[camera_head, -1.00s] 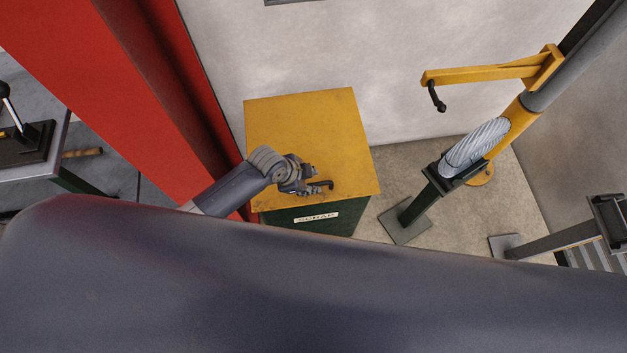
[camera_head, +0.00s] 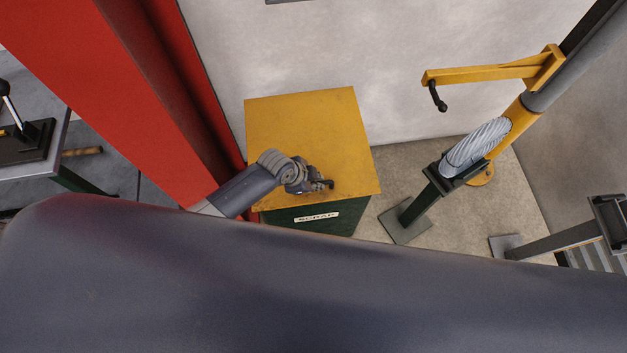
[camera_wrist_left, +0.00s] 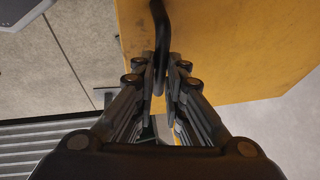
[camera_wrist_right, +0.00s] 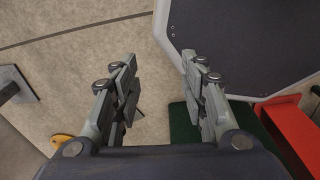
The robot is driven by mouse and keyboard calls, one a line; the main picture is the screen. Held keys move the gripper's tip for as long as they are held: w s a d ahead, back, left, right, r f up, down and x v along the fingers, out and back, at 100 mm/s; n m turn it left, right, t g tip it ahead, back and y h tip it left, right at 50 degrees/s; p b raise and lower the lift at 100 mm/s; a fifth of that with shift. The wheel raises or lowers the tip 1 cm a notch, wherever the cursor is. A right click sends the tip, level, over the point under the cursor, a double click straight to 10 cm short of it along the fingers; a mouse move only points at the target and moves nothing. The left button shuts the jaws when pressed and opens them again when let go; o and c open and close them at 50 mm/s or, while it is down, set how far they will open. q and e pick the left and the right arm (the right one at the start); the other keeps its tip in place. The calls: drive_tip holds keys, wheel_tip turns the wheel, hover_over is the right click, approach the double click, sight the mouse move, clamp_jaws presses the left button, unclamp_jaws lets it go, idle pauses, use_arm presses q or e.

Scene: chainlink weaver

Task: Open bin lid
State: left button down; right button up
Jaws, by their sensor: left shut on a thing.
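The scrap bin has a yellow lid (camera_head: 310,125), which lies flat on a dark green body (camera_head: 345,222) with a "SCRAP" label (camera_head: 317,218). A dark handle (camera_head: 327,184) sits by the lid's front edge. My left gripper (camera_head: 318,182) is at this handle. In the left wrist view the handle (camera_wrist_left: 160,30) runs between the fingers of my left gripper (camera_wrist_left: 161,75), which are shut on it. The yellow lid (camera_wrist_left: 230,45) fills the upper right there. My right gripper (camera_wrist_right: 158,75) shows only in the right wrist view, open and empty above the floor.
A red column (camera_head: 110,70) stands close to the bin's left side. A yellow arm with a crank (camera_head: 485,73) and a post holding a wire coil (camera_head: 477,148) stand to the right. A large dark smooth shape covers the lower part of the head view.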

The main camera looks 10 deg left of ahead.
use_arm(q)
drive_tip(key=w+a+r+g+p, duration=0.1)
drive_tip(key=w+r, duration=0.2)
drive_tip(key=r, duration=0.4)
drive_tip(key=w+a+r+g+h+p, duration=0.1)
drive_tip(key=w+r+g, duration=0.1)
drive_tip(key=w+r, duration=0.2)
drive_tip(key=w+a+r+n+g+p, duration=0.1)
drive_tip(key=w+r, duration=0.3)
drive_tip(key=r, duration=0.6)
drive_tip(key=shift+w+a+r+g+h, duration=0.15)
drive_tip(key=shift+a+r+g+h, duration=0.15)
drive_tip(key=shift+g+h, duration=0.15)
